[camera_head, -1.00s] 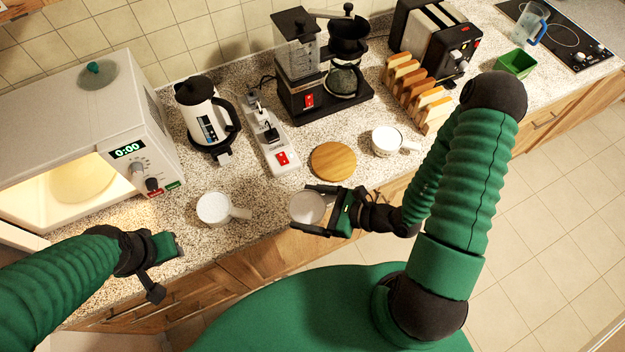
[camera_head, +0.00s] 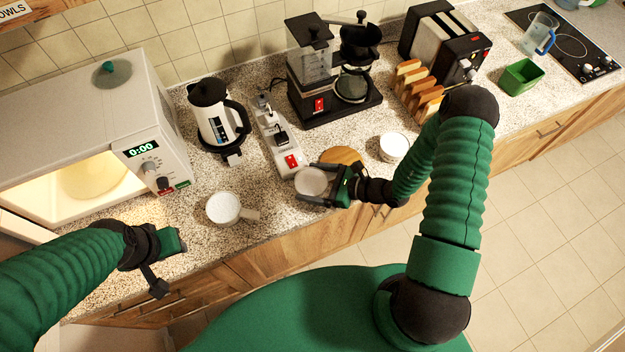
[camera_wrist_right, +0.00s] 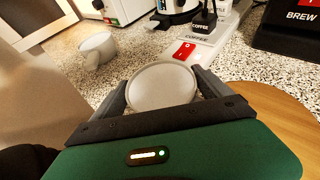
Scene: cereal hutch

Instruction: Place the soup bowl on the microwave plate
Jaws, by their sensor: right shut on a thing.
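A white round bowl (camera_head: 311,181), taken as the soup bowl, is between the fingers of my right gripper (camera_head: 318,184), which is shut on it. In the right wrist view the bowl (camera_wrist_right: 161,85) looks roughly level between the fingers; whether it touches the counter is unclear. The microwave (camera_head: 90,125) at the left is open and lit. Its round plate (camera_head: 95,178) shows partly inside. My left gripper (camera_head: 165,265) is in front of the microwave near the counter edge, its fingers apart and empty.
A white handled cup (camera_head: 223,207) stands between the microwave and the held bowl. A round wooden board (camera_head: 342,156) lies just behind my right gripper. Another white cup (camera_head: 393,147), a power strip (camera_head: 277,140) and a kettle (camera_head: 216,120) stand nearby.

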